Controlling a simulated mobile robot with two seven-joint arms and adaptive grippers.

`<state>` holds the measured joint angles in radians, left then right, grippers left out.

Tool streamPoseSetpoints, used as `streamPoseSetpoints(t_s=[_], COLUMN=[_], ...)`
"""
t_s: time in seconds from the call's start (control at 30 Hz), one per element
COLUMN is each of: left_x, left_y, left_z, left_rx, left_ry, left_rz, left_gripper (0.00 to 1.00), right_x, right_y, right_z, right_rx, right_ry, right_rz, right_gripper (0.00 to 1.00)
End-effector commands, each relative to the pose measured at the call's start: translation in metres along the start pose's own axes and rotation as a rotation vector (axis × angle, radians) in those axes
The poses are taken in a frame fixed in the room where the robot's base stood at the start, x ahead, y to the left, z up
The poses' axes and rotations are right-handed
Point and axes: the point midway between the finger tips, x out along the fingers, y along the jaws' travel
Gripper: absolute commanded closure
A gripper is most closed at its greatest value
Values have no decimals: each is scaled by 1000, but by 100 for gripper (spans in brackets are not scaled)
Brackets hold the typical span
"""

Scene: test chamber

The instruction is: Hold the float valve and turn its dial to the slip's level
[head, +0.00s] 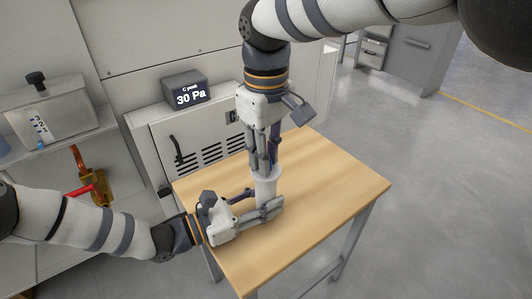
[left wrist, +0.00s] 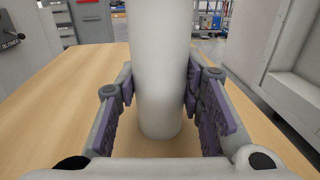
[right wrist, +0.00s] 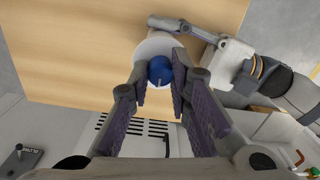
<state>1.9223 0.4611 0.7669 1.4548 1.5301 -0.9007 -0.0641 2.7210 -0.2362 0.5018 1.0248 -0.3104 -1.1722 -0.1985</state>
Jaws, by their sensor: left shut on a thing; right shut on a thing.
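The float valve is a white upright cylinder (head: 266,190) on the wooden table; its pale body fills the middle of the left wrist view (left wrist: 158,75). My left gripper (head: 263,201) comes in low from the left and is shut around the body, one finger on each side. My right gripper (head: 263,168) points straight down from above and is shut on the blue dial (right wrist: 159,68) at the valve's top. A small light mark shows on the dial's near edge; its setting cannot be read. I cannot make out a slip in any view.
The wooden table top (head: 335,185) is otherwise clear. A dark display box (head: 187,90) reading "30 Pa" stands on the vented cabinet (head: 150,122) behind it. A container with number marks (head: 50,118) and a red-handled brass fitting (head: 90,182) are on the left shelves.

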Motion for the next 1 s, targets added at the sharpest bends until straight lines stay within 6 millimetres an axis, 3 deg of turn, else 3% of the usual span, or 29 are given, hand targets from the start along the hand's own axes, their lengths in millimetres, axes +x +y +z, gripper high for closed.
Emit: streamPoseSetpoints(t_s=[0.33, 0.37, 0.43, 0.77, 0.87, 1.0], left_x=[0, 0, 0, 0, 0, 0], left_y=[0, 0, 0, 0, 0, 0], left_z=[0, 0, 0, 0, 0, 0], left_rx=[0, 0, 0, 0, 0, 0], left_ry=[0, 0, 0, 0, 0, 0], left_rz=[-1, -1, -1, -1, -1, -1], left_gripper=[98, 98, 98, 98, 98, 98], right_x=[0, 0, 0, -3, -19, -57], right_y=[-1, -1, -1, 0, 0, 0], right_z=[0, 0, 0, 0, -1, -1], right_rx=[1, 1, 1, 1, 3, 2], right_ry=[1, 0, 0, 2, 5, 6], right_rz=[-2, -2, -2, 0, 2, 2], right_gripper=[100, 77, 62, 61, 61, 61])
